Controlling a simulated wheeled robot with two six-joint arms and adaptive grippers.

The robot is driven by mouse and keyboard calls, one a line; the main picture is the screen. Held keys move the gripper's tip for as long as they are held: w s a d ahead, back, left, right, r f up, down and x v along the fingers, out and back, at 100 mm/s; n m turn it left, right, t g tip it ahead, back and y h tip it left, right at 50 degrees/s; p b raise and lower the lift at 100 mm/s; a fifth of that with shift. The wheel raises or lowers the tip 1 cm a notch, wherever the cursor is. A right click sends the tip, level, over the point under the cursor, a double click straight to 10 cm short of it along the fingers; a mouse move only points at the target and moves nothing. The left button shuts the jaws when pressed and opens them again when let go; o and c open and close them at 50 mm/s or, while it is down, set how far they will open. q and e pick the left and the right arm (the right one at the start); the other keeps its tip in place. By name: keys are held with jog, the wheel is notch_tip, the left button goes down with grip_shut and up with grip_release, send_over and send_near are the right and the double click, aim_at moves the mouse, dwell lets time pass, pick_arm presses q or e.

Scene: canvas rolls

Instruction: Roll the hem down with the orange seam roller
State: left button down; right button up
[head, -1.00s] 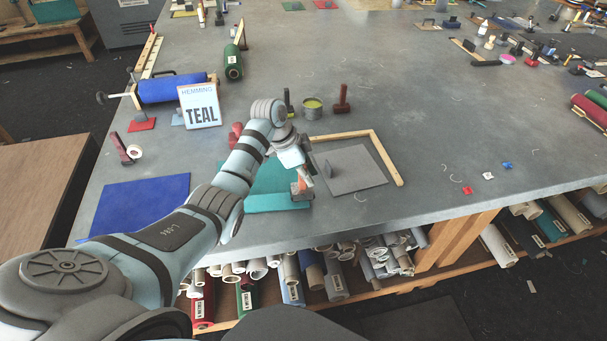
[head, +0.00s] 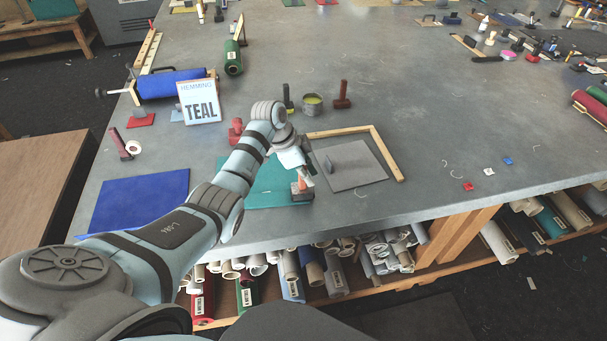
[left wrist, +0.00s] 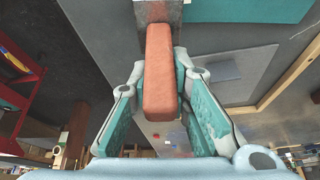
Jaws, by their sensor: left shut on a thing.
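The teal canvas (head: 262,190) lies flat near the table's front edge, partly hidden by my left arm; it also shows in the left wrist view (left wrist: 240,8). My left gripper (head: 302,173) is over the canvas's front right corner. It is shut on the orange seam roller (head: 303,184), whose orange handle (left wrist: 159,75) sits between the fingers in the left wrist view. The roller's grey head is low at the canvas's right edge; I cannot tell whether it touches. The canvas's front edge looks flat. My right gripper is not in view.
A sign reading HEMMING TEAL (head: 199,102) stands behind the arm. A grey sheet (head: 352,170) with a dark-handled tool on it and a wooden square (head: 385,152) lie just right. A blue sheet (head: 140,200) lies left.

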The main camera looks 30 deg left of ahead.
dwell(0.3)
pick_arm(q)
jog(key=shift+s+a+r+p, duration=0.15)
jog(key=shift+s+a+p, duration=0.6)
jog(key=shift+a+p, duration=0.3)
jog(key=shift+s+a, duration=0.1)
jog(key=shift+a, duration=0.1)
jog(key=shift+a+f, duration=0.1)
jog(key=shift+f, duration=0.15)
jog(key=shift+s+a+r+p, duration=0.1)
jog(key=shift+s+a+p, duration=0.3)
jog(key=shift+p, duration=0.1)
jog(key=shift+s+a, duration=0.45)
jog(key=shift+a, duration=0.2)
jog(key=shift+s+a, duration=0.1)
